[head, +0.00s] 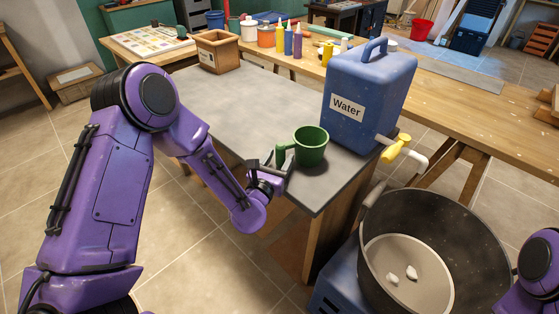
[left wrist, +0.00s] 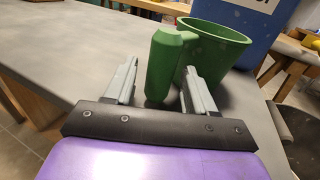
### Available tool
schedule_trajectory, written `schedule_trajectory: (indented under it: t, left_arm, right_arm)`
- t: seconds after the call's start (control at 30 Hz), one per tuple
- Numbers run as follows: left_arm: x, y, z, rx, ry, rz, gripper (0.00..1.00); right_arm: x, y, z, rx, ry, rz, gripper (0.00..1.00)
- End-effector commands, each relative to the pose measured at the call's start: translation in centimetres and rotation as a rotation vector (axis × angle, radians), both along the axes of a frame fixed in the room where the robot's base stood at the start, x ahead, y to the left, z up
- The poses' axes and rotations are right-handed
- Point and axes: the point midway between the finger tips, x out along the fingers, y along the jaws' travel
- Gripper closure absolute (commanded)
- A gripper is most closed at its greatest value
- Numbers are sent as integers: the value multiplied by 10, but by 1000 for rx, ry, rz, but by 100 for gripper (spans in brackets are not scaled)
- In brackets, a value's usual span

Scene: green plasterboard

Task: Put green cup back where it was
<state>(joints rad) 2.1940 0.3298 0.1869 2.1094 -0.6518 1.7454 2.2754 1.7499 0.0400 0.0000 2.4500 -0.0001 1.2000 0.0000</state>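The green cup (head: 312,147) stands upright on the grey tabletop near its front edge, just left of the blue water container. In the left wrist view the cup (left wrist: 218,45) shows its thick green handle (left wrist: 165,65) toward me. My left gripper (head: 274,168) is at the handle side of the cup. In the left wrist view the fingers of my left gripper (left wrist: 160,85) are apart, one on each side of the handle. A narrow gap shows by the left finger; contact on the right side is unclear. My right gripper is out of view.
The blue water container (head: 367,95) with a yellow tap (head: 396,148) stands right of the cup. A big dark pot (head: 435,230) with white pieces inside is below the tap. A wooden box (head: 218,52) stands at the back. The tabletop (head: 240,105) left of the cup is clear.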

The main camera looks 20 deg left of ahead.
Motion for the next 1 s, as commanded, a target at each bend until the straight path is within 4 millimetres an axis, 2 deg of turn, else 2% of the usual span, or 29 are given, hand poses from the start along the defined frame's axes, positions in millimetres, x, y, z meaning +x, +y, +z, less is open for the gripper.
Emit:
schedule_trajectory:
  t: [0.2, 0.3, 0.37, 0.7, 0.83, 1.0]
  left_arm:
    - [0, 0, 1, 0, 0, 0, 46]
    - [-1, 0, 7, 2, 0, 0, 46]
    - [-11, 0, 2, 0, 2, 0, 46]
    - [-95, -4, 1, -1, 3, -1, 46]
    - [-114, -5, 4, 2, 1, -2, 46]
    - [-121, -5, 3, 1, 0, 1, 46]
  right_arm:
    - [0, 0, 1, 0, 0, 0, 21]
    - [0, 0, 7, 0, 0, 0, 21]
    - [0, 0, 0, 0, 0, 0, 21]
    - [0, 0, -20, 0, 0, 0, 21]
    - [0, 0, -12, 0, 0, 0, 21]
    - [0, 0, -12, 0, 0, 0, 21]
